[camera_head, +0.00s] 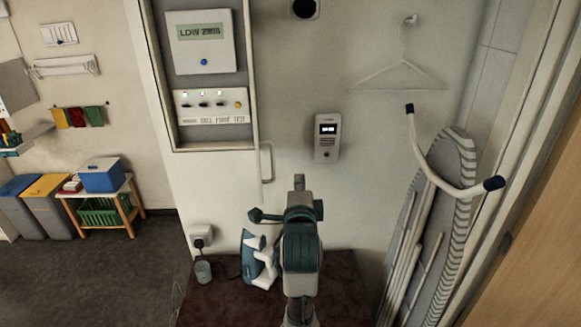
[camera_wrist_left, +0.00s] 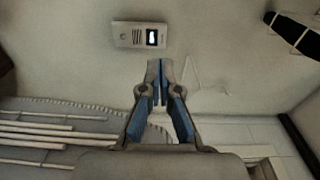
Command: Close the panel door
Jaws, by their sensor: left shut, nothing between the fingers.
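A grey-framed wall panel (camera_head: 249,75) is at the upper left of the head view. Its front is uncovered, showing a unit with a display (camera_head: 201,42) and a lower strip with small buttons (camera_head: 212,106). A white loop-shaped handle (camera_head: 266,162) is beside its lower right corner; I cannot tell what it is fixed to. The panel door itself is not clearly visible. My left gripper (camera_head: 299,183) is right of and below the panel, apart from it. In the left wrist view the gripper (camera_wrist_left: 160,66) is shut and empty, facing the wall. My right gripper is not in view.
An intercom (camera_head: 327,138) is on the wall; it also shows in the left wrist view (camera_wrist_left: 139,36). A hanger (camera_head: 400,76), a curved white bar (camera_head: 432,176) and an ironing board (camera_head: 455,165) are on the right. An iron (camera_head: 258,262) and cup (camera_head: 203,272) sit on the dark surface below.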

